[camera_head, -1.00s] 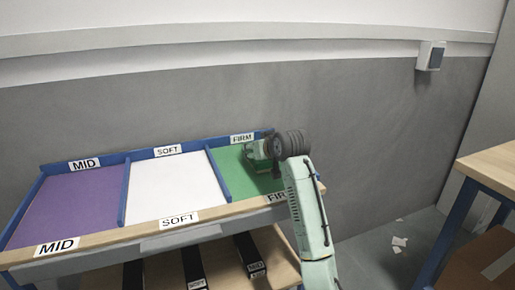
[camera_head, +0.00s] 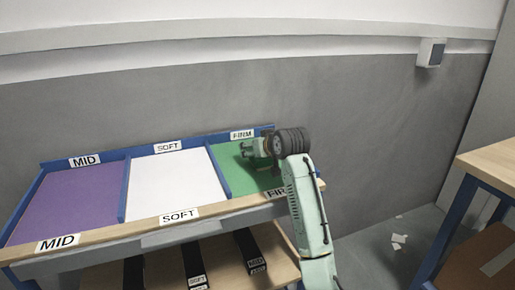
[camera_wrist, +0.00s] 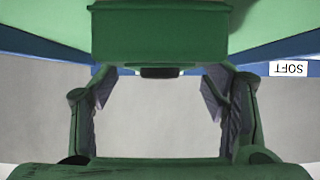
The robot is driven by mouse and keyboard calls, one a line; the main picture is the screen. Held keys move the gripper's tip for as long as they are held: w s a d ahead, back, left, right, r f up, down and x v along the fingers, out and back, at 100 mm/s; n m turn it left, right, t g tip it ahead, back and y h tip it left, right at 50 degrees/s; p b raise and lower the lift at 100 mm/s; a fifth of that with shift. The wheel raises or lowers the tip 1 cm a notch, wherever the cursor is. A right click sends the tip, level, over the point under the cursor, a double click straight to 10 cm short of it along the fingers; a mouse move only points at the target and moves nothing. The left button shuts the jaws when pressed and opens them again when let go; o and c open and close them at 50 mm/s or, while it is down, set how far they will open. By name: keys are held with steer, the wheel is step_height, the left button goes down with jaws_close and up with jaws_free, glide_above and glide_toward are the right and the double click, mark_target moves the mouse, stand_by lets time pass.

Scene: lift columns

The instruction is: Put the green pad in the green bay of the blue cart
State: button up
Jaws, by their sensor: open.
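The green bay (camera_head: 234,177), labelled FIRM, is the right-hand bay of the blue cart (camera_head: 124,190). My gripper (camera_head: 246,149) is over the back part of this bay, its end pointing left. In the wrist view its two fingers (camera_wrist: 160,100) stand apart with a clear gap between them. A green block shows above that gap at the top centre of the wrist view; I cannot tell whether it is the pad or part of my gripper. I cannot make out a separate green pad in the head view, where my wrist hides part of the bay.
The white SOFT bay (camera_head: 168,183) and purple MID bay (camera_head: 72,203) lie to the left, behind low blue dividers. Dark labelled items (camera_head: 193,264) stand on the lower shelf. A wooden-topped table (camera_head: 492,164) is at the right. The grey wall (camera_head: 380,120) rises behind the cart.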

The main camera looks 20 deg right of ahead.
steer(key=shift+r, duration=0.35)
steer(key=b+v, duration=0.2)
steer(key=v, duration=0.9)
steer(key=shift+s, duration=0.45)
steer(key=shift+r, duration=0.1)
